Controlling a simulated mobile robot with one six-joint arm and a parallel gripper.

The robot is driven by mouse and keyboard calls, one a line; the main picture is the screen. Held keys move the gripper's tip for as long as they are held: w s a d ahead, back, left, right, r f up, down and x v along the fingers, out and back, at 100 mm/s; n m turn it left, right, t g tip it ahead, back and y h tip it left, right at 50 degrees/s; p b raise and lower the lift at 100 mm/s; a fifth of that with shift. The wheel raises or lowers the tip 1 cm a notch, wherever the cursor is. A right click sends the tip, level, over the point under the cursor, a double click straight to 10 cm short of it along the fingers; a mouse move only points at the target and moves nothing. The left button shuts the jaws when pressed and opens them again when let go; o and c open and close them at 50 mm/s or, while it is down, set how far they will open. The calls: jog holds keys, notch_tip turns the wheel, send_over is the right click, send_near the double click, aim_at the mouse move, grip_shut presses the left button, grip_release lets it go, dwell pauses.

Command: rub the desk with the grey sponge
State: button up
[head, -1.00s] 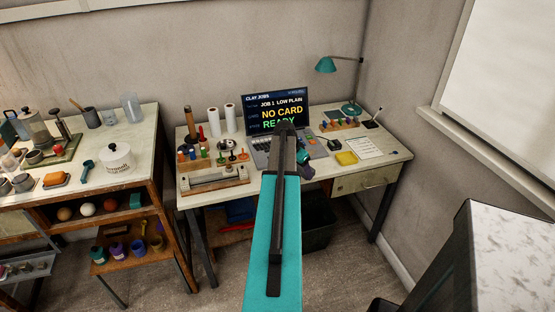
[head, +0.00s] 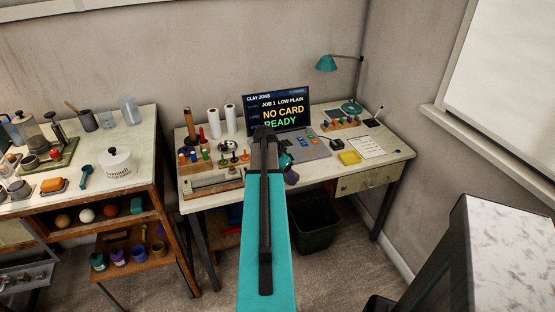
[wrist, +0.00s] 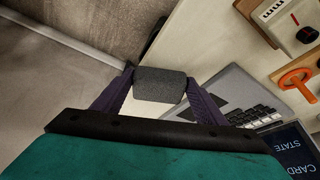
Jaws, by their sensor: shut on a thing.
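The grey sponge (wrist: 160,84) is a dark grey block gripped between the two purple fingers of my gripper (wrist: 158,82) in the wrist view. The desk (head: 397,159) has a pale top and stands against the back wall in the head view. Its pale top also shows in the wrist view (wrist: 205,45), beyond the sponge. In the head view my arm covers part of the desk front, and my gripper (head: 287,166) shows partly beside it, near the laptop.
A laptop (head: 277,112) reading "NO CARD READY" stands at the desk's back. Stamps and a wooden tray (head: 212,184) fill the left side. The front right strip is fairly clear.

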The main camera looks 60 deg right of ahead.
jog(key=shift+w+a, duration=0.55)
jog(key=shift+a, duration=0.1)
jog(key=shift+w+r+p, duration=0.25)
jog(key=shift+p, duration=0.05)
notch_tip(320, 180, up, 2)
jog(key=shift+s+d+r+p, duration=0.1)
jog(key=shift+r+p, duration=0.7)
jog(key=shift+r, duration=0.65)
jog(key=shift+s+r+p, duration=0.1)
jog(key=shift+r+p, duration=0.7)
jog(key=shift+r, duration=0.6)
